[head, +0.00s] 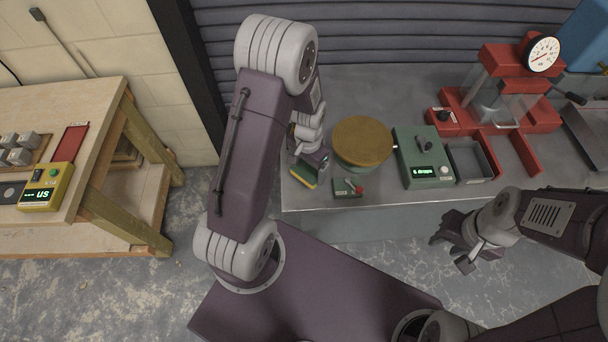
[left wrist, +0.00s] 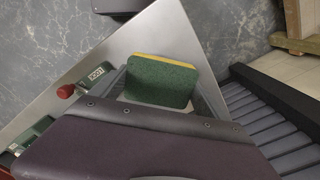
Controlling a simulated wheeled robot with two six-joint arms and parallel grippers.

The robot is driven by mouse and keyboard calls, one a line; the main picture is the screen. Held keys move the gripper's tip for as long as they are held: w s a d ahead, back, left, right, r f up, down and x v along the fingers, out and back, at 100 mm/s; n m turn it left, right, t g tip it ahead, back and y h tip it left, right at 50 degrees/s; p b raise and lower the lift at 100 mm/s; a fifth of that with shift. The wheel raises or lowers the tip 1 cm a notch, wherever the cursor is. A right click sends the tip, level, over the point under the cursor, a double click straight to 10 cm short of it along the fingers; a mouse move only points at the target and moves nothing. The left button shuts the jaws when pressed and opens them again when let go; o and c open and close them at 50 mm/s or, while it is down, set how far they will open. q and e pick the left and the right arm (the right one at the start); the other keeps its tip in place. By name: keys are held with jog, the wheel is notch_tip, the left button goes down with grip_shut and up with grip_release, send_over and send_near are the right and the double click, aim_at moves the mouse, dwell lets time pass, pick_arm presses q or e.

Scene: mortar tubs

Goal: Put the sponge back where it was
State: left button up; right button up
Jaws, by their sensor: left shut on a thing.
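The sponge (head: 303,176), green with a yellow layer, is at the left front corner of the grey workbench. It shows larger in the left wrist view (left wrist: 160,82), green face toward the camera and yellow along its far edge. My left gripper (head: 313,162) is shut on it; my arm partly covers the fingers in the head view. I cannot tell whether the sponge touches the bench top or hangs just above it. My right gripper (head: 456,253) is empty, its fingers apart, in front of the bench's front edge.
A round drum with a tan top (head: 362,141) stands right of the sponge. A small green box with a red knob (head: 348,187) is close by. A green display unit (head: 423,157), an open grey bin (head: 469,160) and a red press (head: 500,90) stand further right. A wooden table (head: 95,140) is at left.

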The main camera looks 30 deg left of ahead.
aim_at(303, 176)
pick_arm(q)
jog(key=shift+s+a+f, duration=0.25)
jog(key=shift+a+f, duration=0.05)
jog(key=shift+a, duration=0.3)
notch_tip(303, 176, down, 3)
jog(key=shift+s+d+f, duration=0.1)
jog(key=shift+s, duration=0.05)
jog(key=shift+w+f, duration=0.25)
jog(key=shift+f, duration=0.2)
jog(key=shift+s, duration=0.1)
jog(key=shift+f, duration=0.15)
jog(key=o, duration=1.2)
jog(key=shift+c, duration=0.2)
